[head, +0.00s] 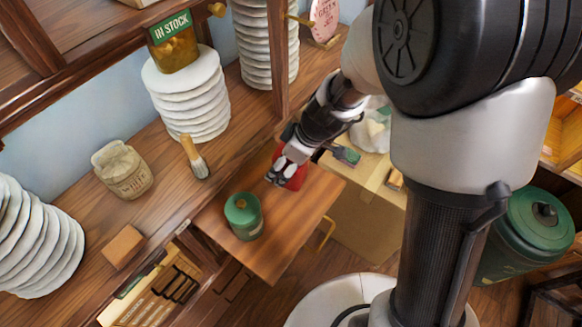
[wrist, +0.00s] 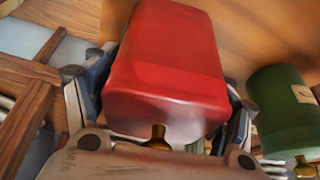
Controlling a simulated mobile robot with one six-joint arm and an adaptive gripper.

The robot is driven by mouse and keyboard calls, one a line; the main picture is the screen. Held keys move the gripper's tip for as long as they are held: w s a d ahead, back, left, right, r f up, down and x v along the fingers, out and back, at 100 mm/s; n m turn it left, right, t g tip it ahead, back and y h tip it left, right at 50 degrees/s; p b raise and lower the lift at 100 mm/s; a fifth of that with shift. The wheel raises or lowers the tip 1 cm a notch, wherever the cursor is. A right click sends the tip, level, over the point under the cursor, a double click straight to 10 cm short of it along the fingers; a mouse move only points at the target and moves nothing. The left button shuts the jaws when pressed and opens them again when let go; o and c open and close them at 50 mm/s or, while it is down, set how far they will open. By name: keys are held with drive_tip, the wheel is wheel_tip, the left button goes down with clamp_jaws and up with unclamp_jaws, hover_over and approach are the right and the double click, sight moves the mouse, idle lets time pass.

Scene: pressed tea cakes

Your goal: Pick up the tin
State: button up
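A red box-shaped tin (head: 297,180) is on the wooden pull-out board (head: 275,240), partly hidden by my gripper (head: 283,172). In the wrist view the red tin (wrist: 170,60) fills the middle, between my two fingers. The fingers lie close along its left and right sides; I cannot tell whether they press on it. A round green tin (head: 243,216) with a knobbed lid stands to the left on the same board. It also shows at the right edge of the wrist view (wrist: 285,115), apart from my fingers.
A brush (head: 196,160), a labelled paper bag (head: 122,170) and a wooden block (head: 123,246) are on the counter. Stacks of wrapped white cakes (head: 187,95) stand along it. A cardboard box (head: 365,215) is right of the board. The board's front part is clear.

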drive_tip(key=c, duration=0.8)
wheel_tip(320, 180, up, 20)
drive_tip(key=p, duration=0.6)
drive_tip(key=shift+p, duration=0.3)
